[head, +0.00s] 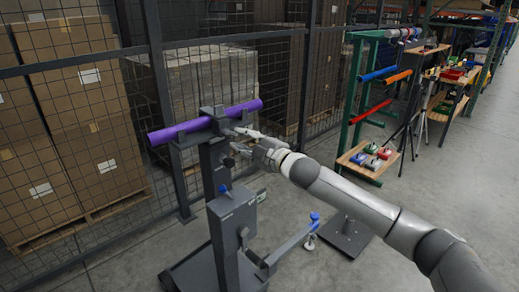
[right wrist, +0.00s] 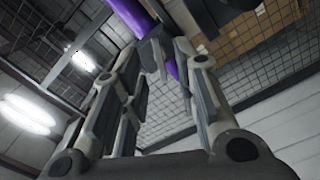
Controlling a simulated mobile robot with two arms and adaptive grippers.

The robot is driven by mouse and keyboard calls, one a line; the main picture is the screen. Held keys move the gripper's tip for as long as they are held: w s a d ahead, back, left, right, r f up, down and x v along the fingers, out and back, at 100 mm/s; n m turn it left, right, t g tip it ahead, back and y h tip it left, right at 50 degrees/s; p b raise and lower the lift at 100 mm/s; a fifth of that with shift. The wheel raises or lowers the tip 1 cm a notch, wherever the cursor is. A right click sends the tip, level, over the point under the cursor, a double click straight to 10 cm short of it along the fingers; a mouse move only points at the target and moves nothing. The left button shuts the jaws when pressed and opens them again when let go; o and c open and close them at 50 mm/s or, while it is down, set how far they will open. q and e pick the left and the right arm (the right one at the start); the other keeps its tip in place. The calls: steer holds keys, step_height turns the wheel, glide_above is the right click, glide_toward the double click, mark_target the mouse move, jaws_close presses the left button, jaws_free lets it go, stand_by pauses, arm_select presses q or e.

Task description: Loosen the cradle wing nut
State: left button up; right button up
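A purple tube (head: 205,122) lies across the dark cradle (head: 212,113) on top of a grey stand (head: 235,220). My right gripper (head: 238,140) is at the right side of the cradle, just below the tube. In the right wrist view its two fingers (right wrist: 157,60) are apart, with a small grey piece (right wrist: 152,53) showing between the tips. I cannot tell whether that piece is the wing nut or whether the fingers touch it. The purple tube (right wrist: 178,70) passes behind the fingertips. My left gripper is not in view.
A wire mesh fence (head: 110,110) stands close behind the stand, with stacked boxes (head: 75,85) beyond it. A green rack (head: 352,95) with coloured tubes stands at the right. A blue-tipped lever (head: 290,240) sticks out low on the stand. Bare floor lies at the right.

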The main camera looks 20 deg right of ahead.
steer(key=v, duration=0.8)
steer(key=shift+w, duration=0.1)
steer(key=s+d+f+m+g+h, duration=0.2)
steer(key=f+m, duration=0.1)
steer(key=f, duration=1)
steer(key=s+d+f+m+g+h, duration=0.1)
steer(key=d+f+m+h, duration=0.15)
steer(key=f, duration=0.95)
steer(key=s+d+f+m+g+h, duration=0.1)
steer(key=s+d+f+m+g, duration=0.15)
steer(key=f, duration=1.05)
steer(key=s+a+f+m+g, duration=0.1)
steer(key=s+f+m+g, duration=0.25)
steer(key=s+f, duration=1.4)
steer(key=s+a+f+m+g, duration=0.1)
steer(key=s+f, duration=0.4)
steer(key=s, duration=0.6)
steer(key=s+a+f+g, duration=0.3)
steer(key=s+a+f, duration=0.2)
steer(key=s, duration=0.7)
steer(key=s+a+f+m+g, duration=0.1)
steer(key=s+a+f+g, duration=0.2)
steer(key=s+f, duration=0.4)
steer(key=s+a, duration=0.1)
steer(key=s, duration=0.4)
steer(key=shift+s+f+m+h, duration=0.2)
steer(key=shift+f+m+h, duration=0.05)
steer(key=shift+m+h, duration=0.1)
